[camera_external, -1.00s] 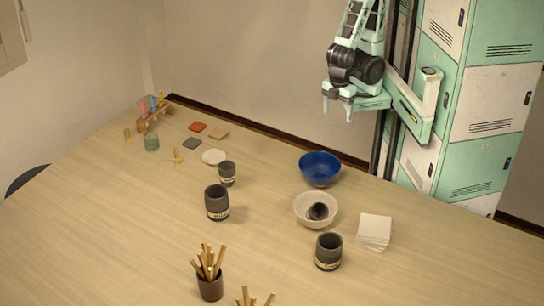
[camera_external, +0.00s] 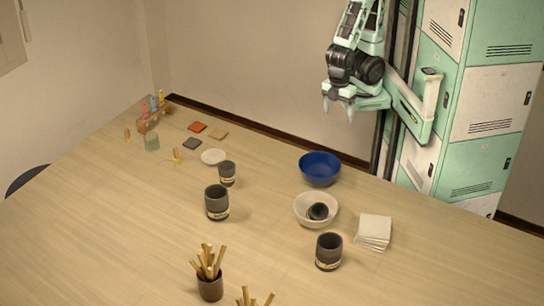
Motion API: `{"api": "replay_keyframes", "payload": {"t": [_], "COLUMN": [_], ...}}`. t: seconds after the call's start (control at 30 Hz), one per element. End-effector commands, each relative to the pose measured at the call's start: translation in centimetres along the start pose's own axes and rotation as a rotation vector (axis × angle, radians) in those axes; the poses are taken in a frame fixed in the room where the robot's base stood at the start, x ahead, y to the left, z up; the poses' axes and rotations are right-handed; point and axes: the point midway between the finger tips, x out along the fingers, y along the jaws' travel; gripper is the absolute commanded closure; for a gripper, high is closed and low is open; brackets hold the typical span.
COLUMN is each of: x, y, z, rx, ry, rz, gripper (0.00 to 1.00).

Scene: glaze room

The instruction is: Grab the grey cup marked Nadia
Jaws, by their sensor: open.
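Several dark grey cups are on the table. One cup (camera_external: 217,201) stands left of centre with a pale label low on its side. A smaller cup (camera_external: 227,173) stands just behind it, also with a label. Another labelled cup (camera_external: 329,251) stands at the front right. A small dark cup (camera_external: 318,211) sits inside the white bowl (camera_external: 304,204). The writing on the labels is too small to read, so I cannot tell which is marked Nadia. My gripper (camera_external: 338,108) is open and empty, pointing down, above and behind the table's far edge, apart from all cups.
A blue bowl (camera_external: 320,168) stands behind the white bowl. A stack of white tiles (camera_external: 374,231) lies at right. A dark holder (camera_external: 210,286) with wooden sticks stands at the front.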

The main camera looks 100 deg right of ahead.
Motion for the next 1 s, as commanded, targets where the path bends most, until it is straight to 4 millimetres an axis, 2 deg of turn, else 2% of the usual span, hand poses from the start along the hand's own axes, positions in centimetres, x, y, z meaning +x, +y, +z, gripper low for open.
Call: {"api": "replay_keyframes", "payload": {"t": [0.13, 0.27, 0.37, 0.47, 0.57, 0.67, 0.73, 0.8, 0.9, 1.0], "x": [2.9, 6.0, 7.6, 8.6, 9.5, 10.4, 11.1, 11.8, 12.7, 13.2], "y": [0.0, -0.6, -0.8, 0.4, 3.4, 8.4, 12.7, 16.9, 22.0, 25.1], "z": [0.1, -1.1, -3.5, -7.0, -11.1, -14.9, -16.9, -18.1, -18.8, -18.8], "rx": [0.212, 0.559, 0.841, 1.111, 1.367, 1.602, 1.742, 1.855, 1.967, 2.027], "ry": [-0.098, -0.239, -0.333, -0.398, -0.429, -0.417, -0.383, -0.337, -0.262, -0.207], "rz": [-0.121, -0.348, -0.563, -0.799, -1.058, -1.331, -1.514, -1.678, -1.856, -1.963], "gripper": [0.21, 0.21, 0.21, 0.21, 0.21, 0.21, 0.21, 0.21, 0.21, 0.21]}}
